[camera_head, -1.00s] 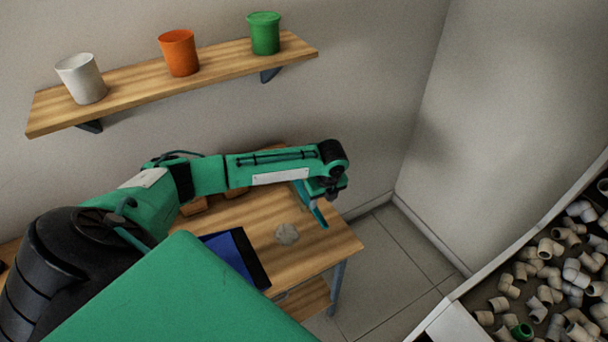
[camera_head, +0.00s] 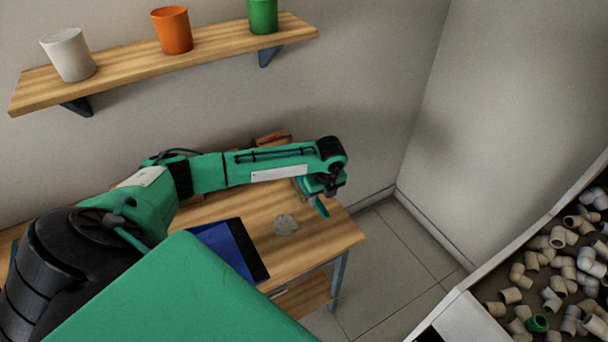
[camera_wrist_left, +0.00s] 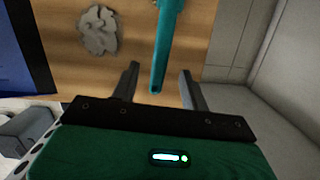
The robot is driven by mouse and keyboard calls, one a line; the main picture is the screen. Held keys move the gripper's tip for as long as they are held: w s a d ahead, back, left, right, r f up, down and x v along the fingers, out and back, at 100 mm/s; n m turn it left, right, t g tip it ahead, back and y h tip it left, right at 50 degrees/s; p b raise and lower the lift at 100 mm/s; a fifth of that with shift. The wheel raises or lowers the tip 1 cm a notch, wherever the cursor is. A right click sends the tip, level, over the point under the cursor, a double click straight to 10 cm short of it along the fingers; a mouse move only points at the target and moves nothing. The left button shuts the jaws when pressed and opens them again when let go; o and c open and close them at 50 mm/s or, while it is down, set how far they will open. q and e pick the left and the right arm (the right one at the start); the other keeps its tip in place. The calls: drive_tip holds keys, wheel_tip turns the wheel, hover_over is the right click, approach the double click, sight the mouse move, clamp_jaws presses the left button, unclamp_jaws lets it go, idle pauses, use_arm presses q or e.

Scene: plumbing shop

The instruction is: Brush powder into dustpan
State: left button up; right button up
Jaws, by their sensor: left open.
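A small grey powder pile (camera_head: 286,225) lies on the wooden table (camera_head: 305,250); it also shows in the left wrist view (camera_wrist_left: 99,30). The blue dustpan (camera_head: 226,249) with a dark edge lies to the left of the powder. It is partly hidden by my arm, and its edge shows in the left wrist view (camera_wrist_left: 22,60). The teal brush handle (camera_wrist_left: 166,45) points in between the fingers of my left gripper (camera_wrist_left: 160,88), which is open. In the head view the handle (camera_head: 321,208) shows just below the gripper (camera_head: 328,192). The brush's bristles are not clear. My right gripper is not in view.
A wall shelf holds a white cup (camera_head: 68,55), an orange cup (camera_head: 172,30) and a green cup (camera_head: 263,15). A bin (camera_head: 470,318) of pipe fittings stands at the right. A wooden object (camera_head: 270,140) is partly hidden behind my arm. Floor (camera_head: 390,260) is clear right of the table.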

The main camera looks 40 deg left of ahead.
sight(320, 204)
use_arm(q)
drive_tip(key=shift+a+f, duration=0.1)
drive_tip(key=shift+f, duration=0.75)
drive_tip(key=shift+w+a+f, duration=0.15)
drive_tip(key=shift+f, duration=1)
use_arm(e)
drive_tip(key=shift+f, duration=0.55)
use_arm(q)
drive_tip(key=shift+c, duration=0.4)
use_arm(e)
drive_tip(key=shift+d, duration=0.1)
